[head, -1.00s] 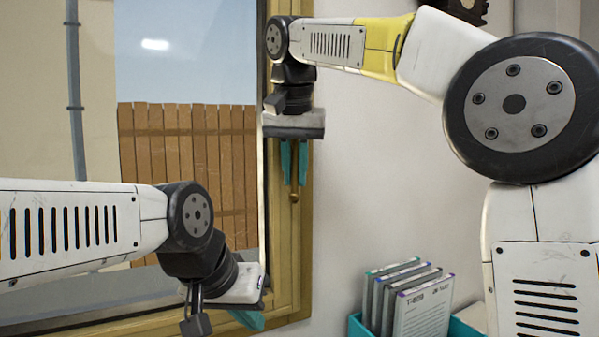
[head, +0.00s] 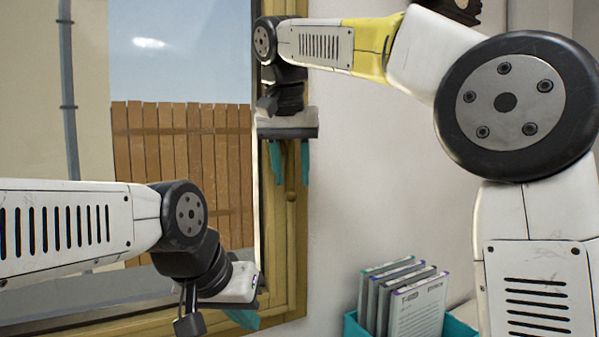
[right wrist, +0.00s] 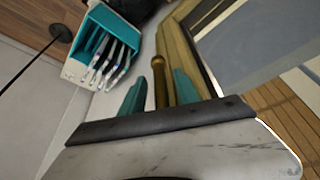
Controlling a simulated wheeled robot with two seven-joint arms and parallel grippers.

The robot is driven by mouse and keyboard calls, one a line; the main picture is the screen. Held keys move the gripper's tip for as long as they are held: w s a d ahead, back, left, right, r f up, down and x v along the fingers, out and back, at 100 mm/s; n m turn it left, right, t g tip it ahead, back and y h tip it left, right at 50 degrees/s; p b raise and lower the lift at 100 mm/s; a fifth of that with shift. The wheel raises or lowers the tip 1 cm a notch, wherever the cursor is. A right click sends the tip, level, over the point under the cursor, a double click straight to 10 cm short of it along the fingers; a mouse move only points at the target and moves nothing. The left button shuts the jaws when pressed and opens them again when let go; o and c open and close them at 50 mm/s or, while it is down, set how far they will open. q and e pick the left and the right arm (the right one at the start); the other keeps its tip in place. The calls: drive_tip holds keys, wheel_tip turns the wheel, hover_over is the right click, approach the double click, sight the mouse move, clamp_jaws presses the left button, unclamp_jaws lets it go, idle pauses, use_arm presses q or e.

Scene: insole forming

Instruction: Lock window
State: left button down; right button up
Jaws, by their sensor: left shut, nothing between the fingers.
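The window (head: 205,70) has a yellow-brown wooden frame (head: 293,245). A brass handle (head: 291,190) on its right side points straight down. It also shows in the right wrist view (right wrist: 159,85). My right gripper (head: 290,180) hangs over the handle with its teal fingers spread, one on each side. In the right wrist view, gaps show between the handle and both fingers (right wrist: 160,92). The upper part of the handle is hidden by the gripper. My left gripper (head: 243,319) is shut and empty, low in front of the window's lower right corner.
A teal box (head: 462,329) with several upright sleeves (head: 415,305) stands at the lower right, beside the window. The white wall (head: 360,190) between window and box is bare. A wooden fence (head: 185,155) shows through the glass.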

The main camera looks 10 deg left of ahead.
sight(291, 162)
drive_tip(key=shift+v, duration=3.9)
drive_tip(key=shift+s, duration=0.1)
